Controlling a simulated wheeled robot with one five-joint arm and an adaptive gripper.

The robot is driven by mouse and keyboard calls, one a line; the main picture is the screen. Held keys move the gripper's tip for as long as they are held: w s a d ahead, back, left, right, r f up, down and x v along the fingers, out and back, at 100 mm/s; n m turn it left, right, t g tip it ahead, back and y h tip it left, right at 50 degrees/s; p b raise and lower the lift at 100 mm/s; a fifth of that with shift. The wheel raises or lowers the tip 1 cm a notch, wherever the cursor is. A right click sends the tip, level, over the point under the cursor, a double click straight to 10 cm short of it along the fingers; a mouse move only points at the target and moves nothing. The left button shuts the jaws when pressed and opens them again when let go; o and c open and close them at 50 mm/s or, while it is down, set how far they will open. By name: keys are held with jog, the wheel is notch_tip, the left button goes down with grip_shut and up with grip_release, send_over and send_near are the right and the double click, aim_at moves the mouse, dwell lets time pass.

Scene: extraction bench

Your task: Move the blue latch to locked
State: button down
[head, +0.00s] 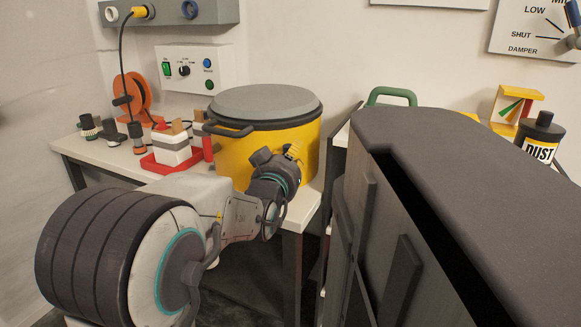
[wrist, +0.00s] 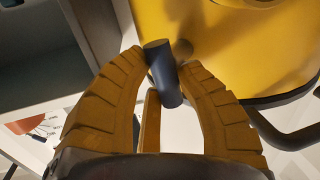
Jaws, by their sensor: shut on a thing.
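A yellow drum (head: 232,158) with a grey lid (head: 264,103) stands on the bench, and its yellow wall (wrist: 225,45) fills the upper right of the wrist view. The blue latch (wrist: 163,74) shows there as a short, dark blue-grey bar in front of that wall. My gripper (wrist: 165,65) has its ribbed yellow fingers on either side of the bar, shut on it. In the head view my gripper (head: 293,151) is at the drum's right front side. The latch is hidden there, and I cannot tell its locked or unlocked position.
The white bench (head: 302,208) holds a red-trimmed white box (head: 172,150), an orange reel (head: 138,94) and several small dark fittings left of the drum. A large dark cabinet (head: 465,160) stands close on the right. A black DUST bottle (head: 541,138) is behind it.

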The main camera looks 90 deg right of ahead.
jog(key=shift+f, duration=0.15)
jog(key=c, duration=0.8)
grip_release()
jog(key=shift+c, duration=0.2)
jog(key=v, duration=1.2)
jog(key=shift+r, duration=0.2)
